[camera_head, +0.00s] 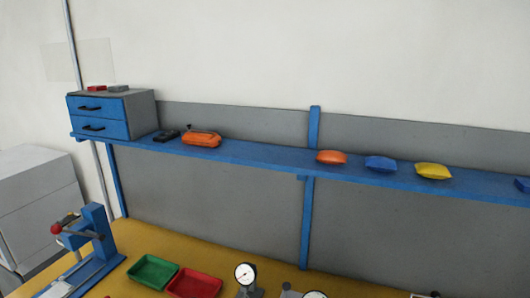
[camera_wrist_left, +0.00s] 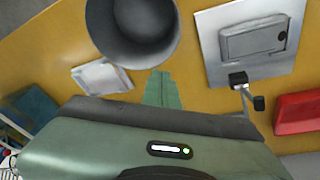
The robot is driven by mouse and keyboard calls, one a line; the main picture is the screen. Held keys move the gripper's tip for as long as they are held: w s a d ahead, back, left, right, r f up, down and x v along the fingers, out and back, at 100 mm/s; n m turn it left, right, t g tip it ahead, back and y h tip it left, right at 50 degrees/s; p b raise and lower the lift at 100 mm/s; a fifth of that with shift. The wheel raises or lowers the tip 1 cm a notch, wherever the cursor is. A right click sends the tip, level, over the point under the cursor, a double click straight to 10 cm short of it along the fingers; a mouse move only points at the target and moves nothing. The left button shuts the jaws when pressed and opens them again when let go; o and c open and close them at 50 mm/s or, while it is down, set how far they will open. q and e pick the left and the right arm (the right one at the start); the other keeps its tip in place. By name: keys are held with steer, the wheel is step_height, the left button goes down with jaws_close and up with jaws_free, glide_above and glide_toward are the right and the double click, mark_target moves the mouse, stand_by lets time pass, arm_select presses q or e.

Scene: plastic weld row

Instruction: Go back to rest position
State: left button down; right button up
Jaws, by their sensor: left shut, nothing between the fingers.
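My left gripper (camera_wrist_left: 162,78) shows in the left wrist view, where its greenish fingers are together with nothing between them. It points over the yellow work table (camera_wrist_left: 195,95). A dark grey round container (camera_wrist_left: 133,35) lies just beyond the fingertips in that picture. Neither gripper shows in the head view. My right gripper is in no view.
The yellow bench (camera_head: 130,233) carries a blue press (camera_head: 97,228), a green tray (camera_head: 153,270), a red tray (camera_head: 194,284) and a dial gauge (camera_head: 245,275). A blue shelf (camera_head: 260,156) holds drawers and several pouches. The wrist view shows a metal plate (camera_wrist_left: 215,65).

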arm_select(q)
steer(key=s+a+n+t, duration=0.1)
steer(key=s+a+n, duration=0.15)
steer(key=s, duration=1.05)
steer(key=s+a+r+n+t+y, duration=0.15)
steer(key=s+a+r+n, duration=0.35)
steer(key=s+a, duration=0.6)
step_height(320, 180, down, 30)
steer(key=s+d+g+y+b, duration=0.1)
steer(key=s+g+b, duration=0.1)
steer(key=b, duration=0.3)
steer(key=s+a+f+b, duration=0.1)
steer(key=s+f+b, duration=0.1)
steer(key=s+f, duration=0.6)
steer(key=s+a+f+b, duration=0.1)
steer(key=s+f+b, duration=0.1)
steer(key=s+f, duration=0.7)
step_height(320, 180, down, 5)
steer(key=shift+a+r+g+b, duration=0.1)
steer(key=shift+a+g+b, duration=0.25)
steer(key=shift+a+g, duration=0.1)
